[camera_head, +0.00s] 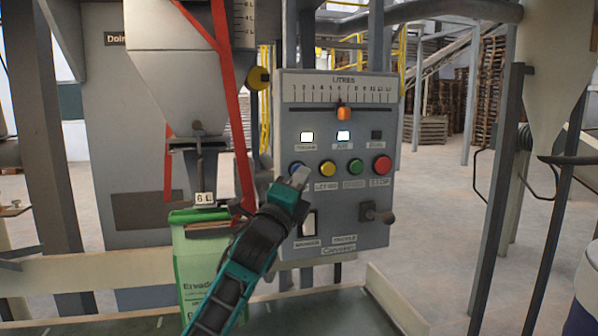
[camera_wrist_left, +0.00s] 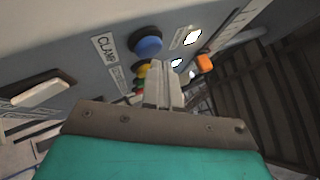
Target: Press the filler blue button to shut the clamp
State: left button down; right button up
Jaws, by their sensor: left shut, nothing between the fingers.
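The filler's grey control panel (camera_head: 337,225) stands in the middle of the head view. Its blue button (camera_head: 296,168) is leftmost in the button row and partly hidden by my left gripper. In the left wrist view the blue button (camera_wrist_left: 148,42) shows large beside a CLAMP label, just beyond the fingertips. My left gripper (camera_head: 299,176) is shut and empty, its tips at the lower right of the blue button; I cannot tell whether they touch the panel. The shut fingers also show in the left wrist view (camera_wrist_left: 160,68). My right gripper is not in view.
Yellow (camera_head: 326,168), green (camera_head: 355,166) and red (camera_head: 382,165) buttons sit right of the blue one. An orange slider knob (camera_head: 344,113) is above, a black lever (camera_head: 377,214) below. A green sack (camera_head: 192,265) hangs under the hopper spout at left.

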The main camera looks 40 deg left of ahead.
pick_arm(q)
jog(key=shift+w+a, duration=0.35)
jog(key=shift+a, duration=0.05)
dwell(0.8)
jog(key=shift+s+d+p, duration=0.3)
jog(key=shift+s+d, duration=0.35)
jog(key=shift+d, duration=0.1)
jog(key=s+d, duration=0.4)
jog(key=shift+d+p, duration=0.25)
jog(key=shift+p, duration=0.15)
dwell(0.7)
